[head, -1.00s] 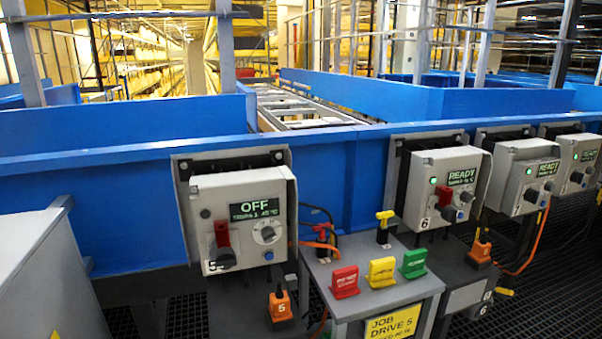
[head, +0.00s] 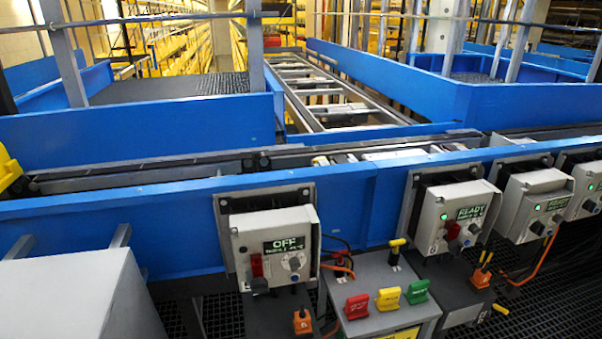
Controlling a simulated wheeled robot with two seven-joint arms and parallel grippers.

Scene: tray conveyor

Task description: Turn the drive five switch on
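The drive five box (head: 276,247) is a light grey box on the blue conveyor side, left of centre in the head view. Its display (head: 284,244) reads OFF. A dark rotary switch (head: 260,286) sits at its lower left with a red piece (head: 256,265) just above it. A round dial (head: 294,262) is at its right. The number label on this box is hard to make out now. Neither of my grippers is in view.
Boxes with READY displays and green lights, such as the drive six box (head: 459,218), stand to the right. A grey stand (head: 378,320) holds red (head: 356,307), yellow (head: 387,299) and green (head: 417,291) tags. A grey cabinet (head: 75,300) is at lower left.

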